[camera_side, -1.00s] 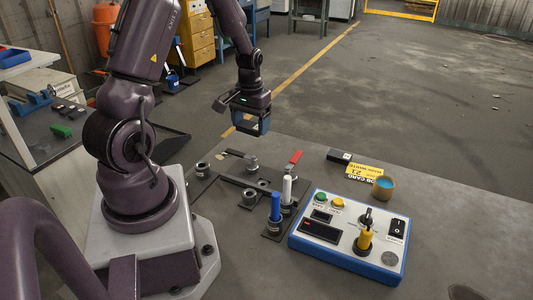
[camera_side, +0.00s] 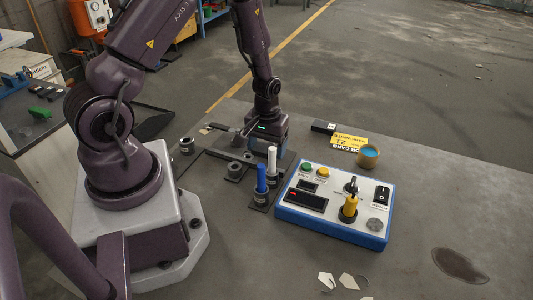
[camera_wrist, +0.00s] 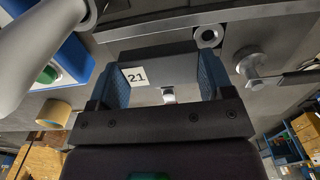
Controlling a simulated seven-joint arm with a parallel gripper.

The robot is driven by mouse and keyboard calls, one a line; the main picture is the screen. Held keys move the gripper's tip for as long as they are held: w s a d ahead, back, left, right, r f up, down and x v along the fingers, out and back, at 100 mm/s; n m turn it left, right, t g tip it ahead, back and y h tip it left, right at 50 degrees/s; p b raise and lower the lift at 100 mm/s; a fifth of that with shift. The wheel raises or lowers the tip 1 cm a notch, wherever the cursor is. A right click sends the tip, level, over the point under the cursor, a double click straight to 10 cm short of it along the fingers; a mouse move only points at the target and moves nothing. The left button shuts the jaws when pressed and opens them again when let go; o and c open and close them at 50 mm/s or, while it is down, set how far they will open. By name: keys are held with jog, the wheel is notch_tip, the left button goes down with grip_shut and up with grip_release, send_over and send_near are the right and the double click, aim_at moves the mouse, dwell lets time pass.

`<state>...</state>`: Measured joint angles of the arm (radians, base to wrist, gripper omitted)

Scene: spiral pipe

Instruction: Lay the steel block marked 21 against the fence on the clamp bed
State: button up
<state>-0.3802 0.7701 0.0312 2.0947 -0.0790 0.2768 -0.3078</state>
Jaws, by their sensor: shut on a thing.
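The steel block marked 21 (camera_wrist: 160,68) is dark grey with a white number label, in the wrist view. My gripper (camera_wrist: 160,88) is shut on it, with a blue pad on either side. In the side view my gripper (camera_side: 272,145) is low over the clamp bed (camera_side: 222,154), and the block is largely hidden there. A straight grey bar, apparently the fence (camera_wrist: 200,19), runs just beyond the block in the wrist view. I cannot tell whether block and bar touch, or whether the block rests on the bed.
A white post (camera_side: 272,160) and a blue post (camera_side: 261,177) stand close in front of my gripper. The control box (camera_side: 335,205) is to the right. The table's right side is mostly clear.

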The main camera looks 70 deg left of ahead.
jog(key=shift+f, duration=1.2)
jog(key=shift+f, duration=0.15)
jog(key=o, duration=1.3)
notch_tip(320, 180, up, 12)
notch_tip(320, 180, up, 12)
jog(key=m+t, duration=0.2)
jog(key=m, duration=0.1)
send_over(267, 148)
jog(key=s+d, duration=0.1)
jog(key=d, duration=0.5)
jog(key=s+d+r+m+t, duration=0.1)
jog(key=s+d+r+m, duration=0.1)
jog(key=s+r, duration=0.1)
jog(key=s+d+r+m+t, duration=0.1)
jog(key=s+d+r+m, duration=0.1)
jog(key=s+d+r, duration=0.1)
jog(key=s+d+r+m+t, duration=0.1)
jog(key=s+d+r+m, duration=0.1)
jog(key=s+r, duration=0.2)
jog(key=shift+s+d+r+t, duration=0.2)
jog(key=shift+s+t, duration=0.05)
jog(key=shift+t, duration=0.05)
